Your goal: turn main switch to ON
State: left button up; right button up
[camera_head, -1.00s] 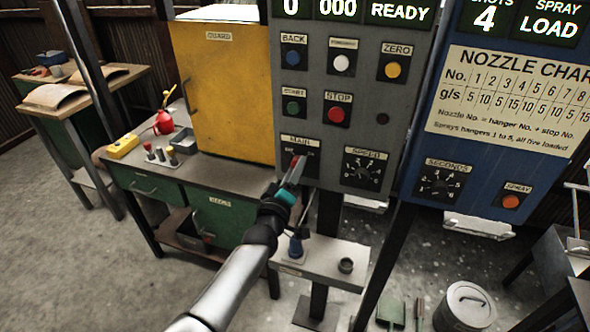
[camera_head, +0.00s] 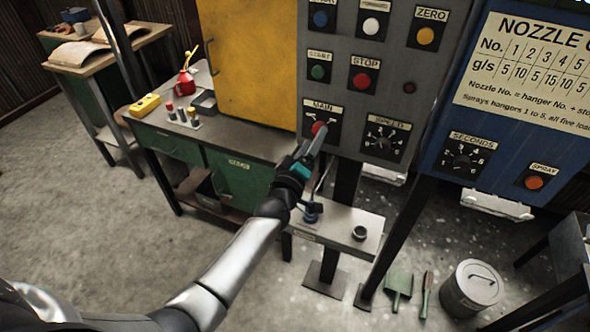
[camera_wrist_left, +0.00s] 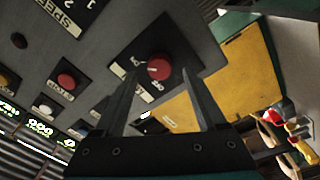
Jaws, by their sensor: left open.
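The main switch is a red knob (camera_head: 319,128) on a black plate labelled MAIN, at the lower left of the grey control panel (camera_head: 345,85). In the left wrist view the red knob (camera_wrist_left: 158,68) shows between my fingers, with small lettering on either side. I cannot tell which setting it points to. My left gripper (camera_head: 315,143) is open, its fingers pointing at the knob from below. In the left wrist view the fingers (camera_wrist_left: 161,82) flank the knob; contact is not clear. My right gripper is not in view.
The speed dial (camera_head: 384,140) is right of the switch, with the red STOP button (camera_head: 362,81) and green START button (camera_head: 318,71) above. A small shelf (camera_head: 338,230) lies below. A yellow cabinet (camera_head: 245,60) stands left and a blue panel (camera_head: 465,125) right.

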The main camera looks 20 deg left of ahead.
pick_arm(q)
jog(key=s, duration=1.2)
jog(key=shift+s+a+f+p, duration=0.25)
jog(key=shift+s+f+p, duration=0.05)
jog(key=shift+s+f, duration=0.1)
jog(key=shift+w, duration=0.1)
jog(key=s+f+m+g+b, duration=0.2)
jog(key=s+f+g, duration=0.15)
jog(key=f, duration=0.75)
jog(key=s+d+f+m+g+b, duration=0.15)
jog(key=s+f, duration=0.25)
jog(key=f, duration=0.6)
jog(key=s+f+m+g+b, duration=0.2)
jog(key=s+f+m+g, duration=0.15)
jog(key=f, duration=0.75)
jog(key=s+a+f+m+g+b, duration=0.1)
jog(key=s+f+m+g, duration=0.1)
jog(key=s+f, duration=0.4)
jog(key=s+a+f+m+g+b, duration=0.1)
jog(key=s+f+g, duration=0.3)
jog(key=s, duration=0.9)
jog(key=s+f+m+g+b, duration=0.2)
jog(key=s+f+m+g, duration=0.1)
jog(key=s+f, duration=0.6)
jog(key=shift+s+a+f+y, duration=0.3)
jog(key=shift+s+a, duration=0.1)
jog(key=shift+s, duration=0.15)
